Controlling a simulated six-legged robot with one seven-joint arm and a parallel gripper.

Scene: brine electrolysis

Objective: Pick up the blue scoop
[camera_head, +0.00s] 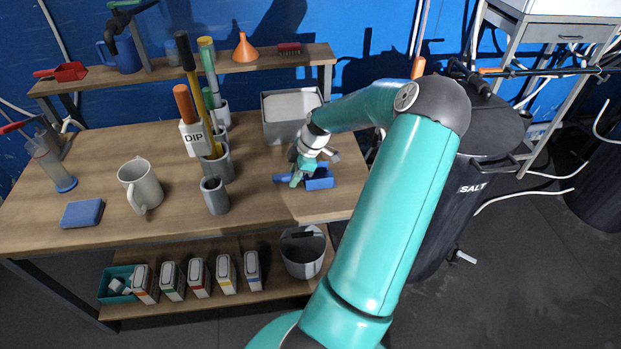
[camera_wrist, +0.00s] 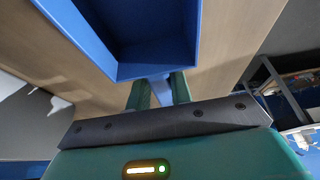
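The blue scoop (camera_head: 320,179) is at the right front part of the wooden bench, beside the grey box. Its handle (camera_head: 280,177) points left. My gripper (camera_head: 299,178) is down at the scoop, between its bowl and the handle's end. In the wrist view the scoop's open bowl (camera_wrist: 155,70) fills the upper middle, and the two green fingers of my gripper (camera_wrist: 159,92) stand on either side of the handle. The handle fills the gap between them, so the gripper looks shut on it. The scoop appears to be on or very near the bench top.
A grey box (camera_head: 289,133) stands behind the scoop. A grey cup (camera_head: 214,196), tall stirring tools and a mug (camera_head: 141,186) stand to the left. A raised shelf (camera_head: 180,72) runs along the back. A black salt bin (camera_head: 440,205) stands beyond the bench's right end.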

